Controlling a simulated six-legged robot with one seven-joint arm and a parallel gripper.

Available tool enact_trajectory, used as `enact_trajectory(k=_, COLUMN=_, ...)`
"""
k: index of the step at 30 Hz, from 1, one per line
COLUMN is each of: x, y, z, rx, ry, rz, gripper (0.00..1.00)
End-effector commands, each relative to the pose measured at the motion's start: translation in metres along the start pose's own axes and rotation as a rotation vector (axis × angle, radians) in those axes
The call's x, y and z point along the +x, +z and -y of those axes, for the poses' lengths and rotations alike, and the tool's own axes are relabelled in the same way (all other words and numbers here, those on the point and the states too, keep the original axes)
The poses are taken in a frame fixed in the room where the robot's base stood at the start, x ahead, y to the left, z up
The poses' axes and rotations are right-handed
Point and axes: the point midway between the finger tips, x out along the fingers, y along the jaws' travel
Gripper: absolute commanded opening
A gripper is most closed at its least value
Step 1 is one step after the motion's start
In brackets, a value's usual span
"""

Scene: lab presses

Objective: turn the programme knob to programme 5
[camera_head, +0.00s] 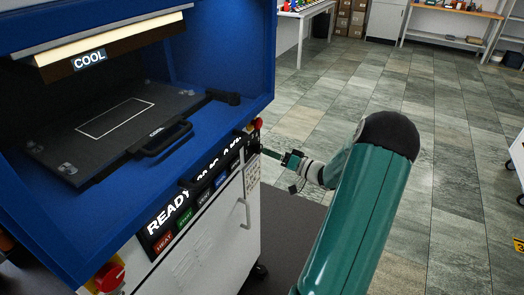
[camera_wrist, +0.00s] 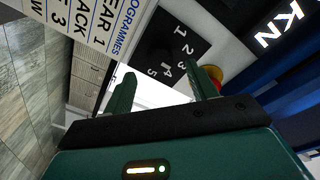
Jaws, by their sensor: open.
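The programme knob's dark dial plate (camera_wrist: 164,38), with white numerals 1 to 5, shows ahead of my fingers in the wrist view. The knob is dark on dark, and I cannot tell where its pointer stands. My gripper (camera_wrist: 163,86) is open, with one green finger on each side of the picture's middle and nothing seen held between them. In the head view my gripper (camera_head: 272,154) is at the right end of the press's front panel, where the knob is hard to make out. I cannot tell whether the fingers touch anything.
A red button with a yellow base (camera_wrist: 212,76) is close beside the right finger in the wrist view. A printed programmes list (camera_wrist: 92,28) is at upper left. The blue press (camera_head: 215,100) shows COOL and READY. Another red button (camera_head: 108,277) is at lower left. Tiled floor (camera_head: 450,190) lies open at right.

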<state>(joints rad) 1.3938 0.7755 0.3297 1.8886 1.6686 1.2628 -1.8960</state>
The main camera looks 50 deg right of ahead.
Motion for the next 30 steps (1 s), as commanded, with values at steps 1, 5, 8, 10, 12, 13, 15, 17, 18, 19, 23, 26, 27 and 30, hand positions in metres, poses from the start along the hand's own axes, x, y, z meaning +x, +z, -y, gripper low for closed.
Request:
enact_trajectory(k=1, x=0.011, y=0.001, z=0.000, rx=0.001, ry=-0.002, rz=0.001, gripper=0.58)
enact_trajectory(k=5, x=0.033, y=0.000, z=0.000, rx=0.000, ry=-0.001, rz=0.001, gripper=0.58)
enact_trajectory(k=8, x=0.043, y=0.000, z=0.000, rx=0.001, ry=-0.001, rz=0.000, gripper=0.58)
enact_trajectory(k=10, x=0.048, y=0.000, z=0.000, rx=0.001, ry=0.000, rz=0.001, gripper=0.58)
enact_trajectory(k=12, x=0.050, y=0.001, z=0.000, rx=0.001, ry=0.000, rz=0.001, gripper=0.58)
enact_trajectory(k=13, x=0.050, y=0.000, z=0.000, rx=0.001, ry=0.000, rz=0.000, gripper=0.58)
enact_trajectory(k=15, x=0.050, y=0.000, z=0.000, rx=0.001, ry=0.000, rz=0.000, gripper=0.58)
enact_trajectory(k=17, x=0.050, y=0.000, z=0.000, rx=0.001, ry=0.000, rz=0.000, gripper=0.58)
enact_trajectory(k=18, x=0.050, y=0.000, z=0.000, rx=0.001, ry=0.000, rz=0.000, gripper=0.58)
enact_trajectory(k=19, x=0.050, y=0.000, z=0.000, rx=0.001, ry=0.000, rz=0.000, gripper=0.56)
enact_trajectory(k=23, x=0.050, y=0.000, z=0.000, rx=0.001, ry=0.000, rz=0.000, gripper=0.30)
enact_trajectory(k=26, x=0.050, y=0.000, z=0.000, rx=0.001, ry=0.000, rz=0.000, gripper=0.13)
enact_trajectory(k=27, x=0.050, y=0.000, z=0.000, rx=0.001, ry=0.000, rz=0.000, gripper=0.13)
enact_trajectory(k=30, x=0.050, y=0.000, z=0.000, rx=0.003, ry=0.001, rz=0.001, gripper=0.13)
